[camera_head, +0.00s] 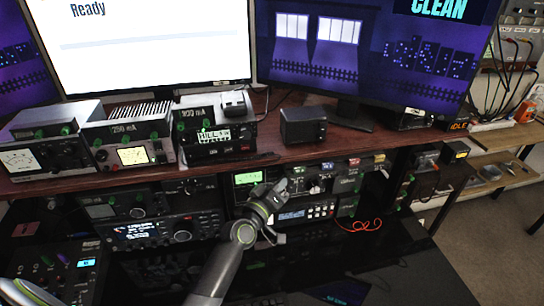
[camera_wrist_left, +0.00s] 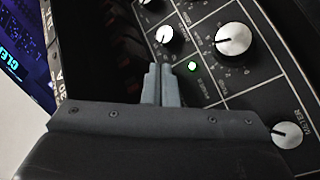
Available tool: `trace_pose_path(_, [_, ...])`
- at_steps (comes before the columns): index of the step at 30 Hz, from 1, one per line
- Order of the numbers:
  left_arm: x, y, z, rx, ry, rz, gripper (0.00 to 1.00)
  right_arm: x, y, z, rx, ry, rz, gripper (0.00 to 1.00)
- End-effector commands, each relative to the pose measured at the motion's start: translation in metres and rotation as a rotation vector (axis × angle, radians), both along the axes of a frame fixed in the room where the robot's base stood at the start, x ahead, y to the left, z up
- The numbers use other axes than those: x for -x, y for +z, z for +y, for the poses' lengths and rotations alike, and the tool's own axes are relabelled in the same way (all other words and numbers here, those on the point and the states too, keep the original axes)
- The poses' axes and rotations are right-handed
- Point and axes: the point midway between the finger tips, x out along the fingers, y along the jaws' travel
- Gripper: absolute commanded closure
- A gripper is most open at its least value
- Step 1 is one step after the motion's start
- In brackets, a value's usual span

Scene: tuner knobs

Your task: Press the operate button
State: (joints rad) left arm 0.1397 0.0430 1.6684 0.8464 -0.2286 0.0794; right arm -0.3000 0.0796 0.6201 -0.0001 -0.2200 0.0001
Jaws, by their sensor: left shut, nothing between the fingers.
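My left gripper (camera_head: 280,187) is in front of the equipment under the wooden shelf, by a dark unit with several knobs (camera_head: 316,187). In the left wrist view its two fingers (camera_wrist_left: 160,72) are together and empty. They point at a dark panel (camera_wrist_left: 222,92) with silver knobs, and a small lit green light (camera_wrist_left: 192,66) is just right of the fingertips. I cannot tell whether the fingers touch the panel. I cannot make out a button labelled operate; it may be hidden by the gripper. My right gripper is not in view.
A large silver knob (camera_wrist_left: 233,39) and a meter knob (camera_wrist_left: 287,134) stand on the panel. The wooden shelf (camera_head: 330,150) overhangs the lower equipment.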

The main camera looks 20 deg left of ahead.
Motion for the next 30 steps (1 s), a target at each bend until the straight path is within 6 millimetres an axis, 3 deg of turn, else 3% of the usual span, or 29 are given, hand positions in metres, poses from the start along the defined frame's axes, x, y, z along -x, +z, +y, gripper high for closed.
trace_pose_path(7, [0.003,0.0,-0.002,0.001,-0.001,0.001,1.0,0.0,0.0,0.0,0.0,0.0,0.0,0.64])
trace_pose_path(22, [0.043,-0.002,-0.029,0.002,-0.001,0.001,1.0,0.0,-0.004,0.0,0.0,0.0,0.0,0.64])
trace_pose_path(30, [0.05,0.0,-0.034,0.0,0.0,0.0,1.0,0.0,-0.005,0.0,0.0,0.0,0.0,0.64])
